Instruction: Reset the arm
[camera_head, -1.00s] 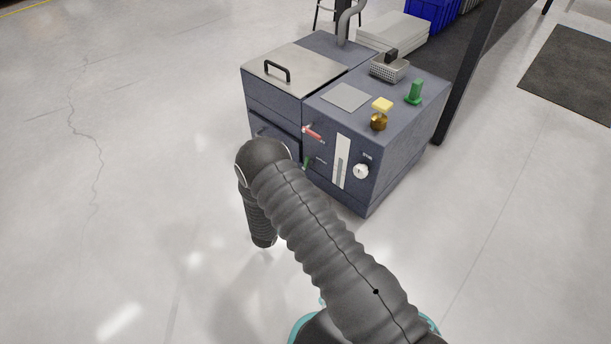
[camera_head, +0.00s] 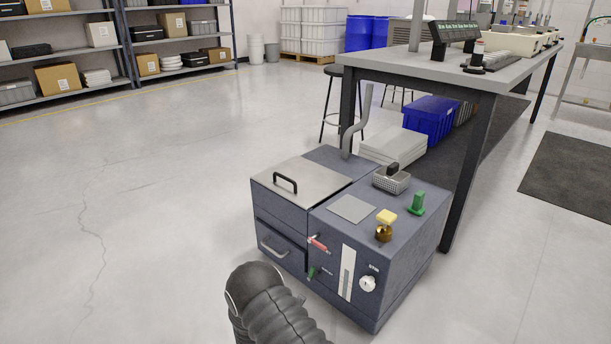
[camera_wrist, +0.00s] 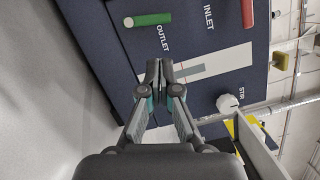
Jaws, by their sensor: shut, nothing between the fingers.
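My arm (camera_head: 270,306), in a dark ribbed sleeve, shows at the bottom of the head view, in front of the blue-grey machine (camera_head: 412,262). My gripper is out of sight in the head view. In the wrist view my gripper (camera_wrist: 161,68) is shut and empty, its fingertips together. It points at the machine's front panel (camera_wrist: 105,50), in front of the pale vertical strip (camera_wrist: 225,62). The green outlet handle (camera_wrist: 150,19), the red inlet handle (camera_wrist: 247,12) and the white knob (camera_wrist: 227,103) surround it. I cannot tell whether the fingertips touch the panel.
On the machine are a lidded tank (camera_head: 312,182), a wire basket (camera_head: 391,180), a green peg (camera_head: 417,203) and a yellow-topped brass part (camera_head: 385,224). A workbench (camera_head: 482,78) stands behind it. A stool (camera_head: 329,110) is near the bench. The floor at left is clear.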

